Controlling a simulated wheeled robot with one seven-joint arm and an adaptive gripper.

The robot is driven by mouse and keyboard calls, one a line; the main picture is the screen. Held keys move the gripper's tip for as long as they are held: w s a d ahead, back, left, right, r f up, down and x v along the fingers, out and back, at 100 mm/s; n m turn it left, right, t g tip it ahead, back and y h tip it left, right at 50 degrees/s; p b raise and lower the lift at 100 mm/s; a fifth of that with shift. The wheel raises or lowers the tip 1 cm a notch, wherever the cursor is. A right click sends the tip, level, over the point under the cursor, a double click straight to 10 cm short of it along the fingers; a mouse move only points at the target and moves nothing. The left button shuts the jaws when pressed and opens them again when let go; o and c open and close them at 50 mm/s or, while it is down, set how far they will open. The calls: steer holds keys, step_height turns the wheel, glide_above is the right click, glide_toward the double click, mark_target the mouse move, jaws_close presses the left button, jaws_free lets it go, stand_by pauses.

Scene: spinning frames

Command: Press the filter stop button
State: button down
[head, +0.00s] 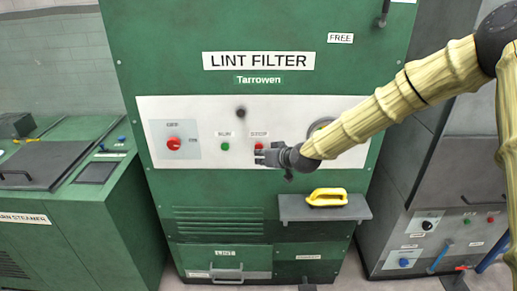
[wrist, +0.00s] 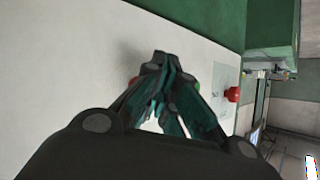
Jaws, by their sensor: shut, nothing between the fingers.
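The green lint filter machine (head: 210,30) carries a pale control panel (head: 200,111). A small red button (head: 258,146) sits under a label too blurred to read, just above my gripper (head: 262,157). A small green button (head: 225,147) is to its left. A larger red button (head: 173,143) is on a grey plate farther left. My gripper is shut and empty, its fingertips close to the panel. In the wrist view, the fingertips (wrist: 163,62) hide much of the panel's middle; the larger red button (wrist: 232,95) shows to their right. I cannot tell whether they touch anything.
A dark knob (head: 241,112) is above the buttons. A green steamer (head: 90,220) stands left and a grey machine (head: 400,253) stands right.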

steer(key=shift+s, duration=0.2)
steer(key=shift+s, duration=2.45)
steer(key=s+d+f+m+g+h, duration=0.15)
steer(key=s+d+f, duration=0.25)
steer(key=s+f, duration=0.75)
steer(key=s+d+f+m+g+h, duration=0.1)
steer(key=s+d+f+g+h, duration=0.2)
steer(key=s+f, duration=0.9)
steer(key=s+d+f+m+g+h, duration=0.1)
steer(key=s+d+f, duration=0.3)
steer(key=s, duration=0.4)
steer(key=s+d+f+g+h, duration=0.1)
steer(key=s+d+f+g, duration=0.1)
steer(key=s+d+f, duration=0.3)
steer(key=s+d+f+m+g+h, duration=0.1)
steer(key=s+d+f, duration=0.4)
steer(key=s, duration=0.8)
steer(key=shift+d+m+g, duration=0.35)
steer(key=shift+d+g, duration=0.05)
steer(key=shift+g, duration=0.25)
